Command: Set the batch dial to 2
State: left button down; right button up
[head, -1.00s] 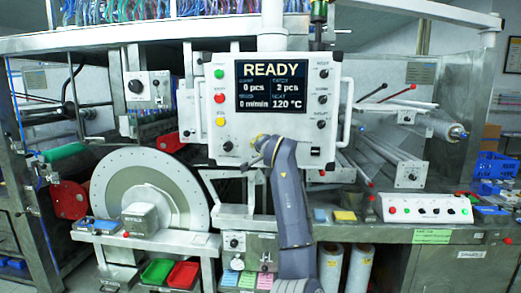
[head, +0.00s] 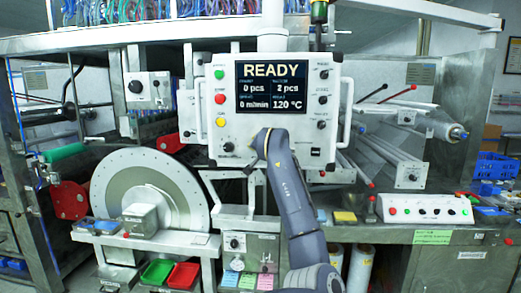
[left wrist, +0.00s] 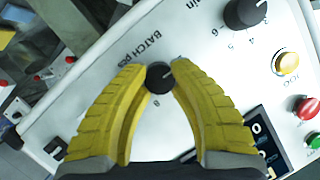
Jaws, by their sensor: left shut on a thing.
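The batch dial (left wrist: 160,77) is a small black knob with a light pointer line on the pale panel. It shows in the left wrist view between the two yellow fingers of my left gripper (left wrist: 161,72), which is shut on it. Part of its printed scale is covered by the fingers. In the head view my own arm hides the dial and nearly all of the gripper, below the screen (head: 271,87). The screen reads READY, with 0 pcs, 2 pcs, 0 m/min and 120 °C. My right gripper is not in view.
A larger black knob (left wrist: 245,12) and a yellow button (left wrist: 285,62) sit near the batch dial. Red (head: 219,98) and green (head: 219,74) buttons line the panel's left side. Several small knobs line its right side. A white handle (head: 346,112) flanks the panel.

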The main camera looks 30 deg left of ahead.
pick_arm(q)
jog(key=shift+w+d+r, duration=0.1)
jog(key=shift+d, duration=0.05)
jog(key=c, duration=1.3)
grip_release()
jog(key=shift+o, duration=1.4)
jog(key=v, duration=1.2)
